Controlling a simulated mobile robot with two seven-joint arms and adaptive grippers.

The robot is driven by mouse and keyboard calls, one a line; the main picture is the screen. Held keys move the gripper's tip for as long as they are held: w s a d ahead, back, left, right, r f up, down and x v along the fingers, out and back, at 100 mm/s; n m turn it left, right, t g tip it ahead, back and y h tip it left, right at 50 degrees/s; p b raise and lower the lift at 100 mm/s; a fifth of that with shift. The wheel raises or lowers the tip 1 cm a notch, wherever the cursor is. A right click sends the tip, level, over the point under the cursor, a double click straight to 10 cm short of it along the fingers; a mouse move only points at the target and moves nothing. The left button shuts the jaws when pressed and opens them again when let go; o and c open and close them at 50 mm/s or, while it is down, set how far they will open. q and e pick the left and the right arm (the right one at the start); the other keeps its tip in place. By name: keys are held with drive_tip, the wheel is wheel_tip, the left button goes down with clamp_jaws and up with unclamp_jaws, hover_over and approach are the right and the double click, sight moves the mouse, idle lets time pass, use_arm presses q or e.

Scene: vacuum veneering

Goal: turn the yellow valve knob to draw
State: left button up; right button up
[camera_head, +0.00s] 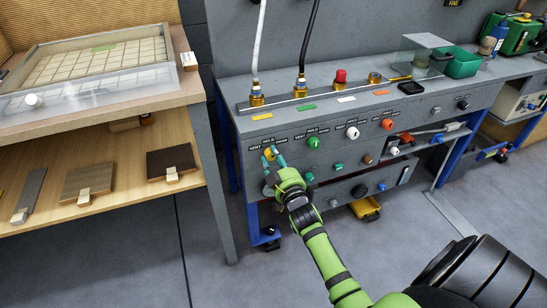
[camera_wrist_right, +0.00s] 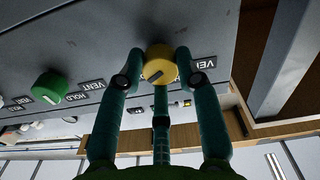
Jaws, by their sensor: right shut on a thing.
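The yellow valve knob (camera_wrist_right: 159,68) sits on the grey front panel of the bench, at the left end of the knob row. It also shows between the fingers in the head view (camera_head: 268,154). A dark slanted mark crosses its face; which label it points at I cannot tell. A VENT label (camera_wrist_right: 203,61) is beside it; another label is partly hidden behind the knob and fingers. My right gripper (camera_head: 272,160) has its teal fingers shut on the knob, one on each side in the wrist view (camera_wrist_right: 159,62). My left gripper is not in view.
A green knob (camera_head: 314,142), white knob (camera_head: 352,132) and orange knob (camera_head: 387,125) continue the row to the right. A wooden-shelved table (camera_head: 160,100) with a framed grid tray stands close on the left. A yellow box (camera_head: 366,208) lies below the bench.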

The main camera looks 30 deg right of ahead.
drive_tip(key=shift+s+d+f, duration=0.1)
drive_tip(key=shift+d+f, duration=0.05)
drive_tip(key=shift+f, duration=0.2)
drive_tip(key=o, duration=1.1)
drive_tip(key=shift+o, duration=0.2)
drive_tip(key=shift+r, duration=0.1)
drive_tip(key=v, duration=1.1)
drive_tip(key=shift+s, duration=0.4)
